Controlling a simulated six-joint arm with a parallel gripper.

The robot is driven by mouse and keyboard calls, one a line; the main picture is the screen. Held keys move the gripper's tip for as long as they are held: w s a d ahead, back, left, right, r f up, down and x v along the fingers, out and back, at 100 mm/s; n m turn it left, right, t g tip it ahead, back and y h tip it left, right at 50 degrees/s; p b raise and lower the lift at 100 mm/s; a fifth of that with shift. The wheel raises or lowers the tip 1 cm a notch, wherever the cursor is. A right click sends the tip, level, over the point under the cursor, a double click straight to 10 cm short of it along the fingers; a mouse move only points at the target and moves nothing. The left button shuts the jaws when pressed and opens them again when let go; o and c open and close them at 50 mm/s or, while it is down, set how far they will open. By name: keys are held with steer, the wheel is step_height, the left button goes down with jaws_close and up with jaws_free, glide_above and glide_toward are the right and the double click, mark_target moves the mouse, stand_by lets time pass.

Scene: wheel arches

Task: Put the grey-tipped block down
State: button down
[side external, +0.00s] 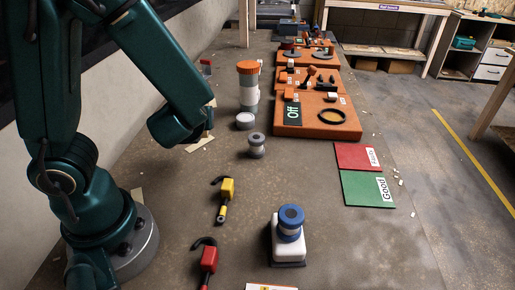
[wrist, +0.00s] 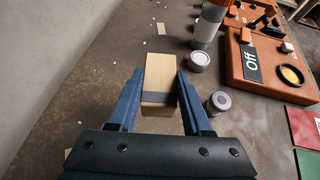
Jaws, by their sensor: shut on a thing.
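The grey-tipped block (wrist: 159,75) is a pale wooden block with a dark grey band at its near end. In the wrist view it sits between the two blue fingers of my gripper (wrist: 155,84), which is shut on it. In the side view my gripper (side external: 203,122) is low over the left part of the table, largely hidden by my arm. I cannot clearly make out the block there, nor tell whether its underside touches the surface.
A white jar (side external: 245,120), a grey knobbed piece (side external: 256,145) and an orange-topped cylinder (side external: 248,85) stand to the right. Beyond them are an orange panel (side external: 290,128) and red (side external: 356,156) and green (side external: 366,189) mats. Yellow (side external: 227,189) and red (side external: 208,260) tools lie nearer.

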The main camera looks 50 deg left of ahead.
steer(key=w+d+m+t+h, duration=0.45)
steer(key=w+d+m, duration=0.25)
steer(key=w+d, duration=0.3)
steer(key=d+f+m+h, duration=0.1)
steer(key=d+h, duration=0.1)
steer(key=d, duration=0.1)
steer(key=w+d+f+m+h, duration=0.1)
steer(key=d+m, duration=0.1)
steer(key=d, duration=0.1)
steer(key=w+d+f+m+t+h, duration=0.1)
steer(key=d+f+h, duration=0.1)
steer(key=d, duration=0.2)
steer(key=shift+h, duration=0.35)
steer(key=shift+w+f, duration=0.1)
steer(key=shift+f, duration=2.55)
steer(key=shift+f, duration=0.15)
steer(key=shift+c, duration=1.7)
jaws_free()
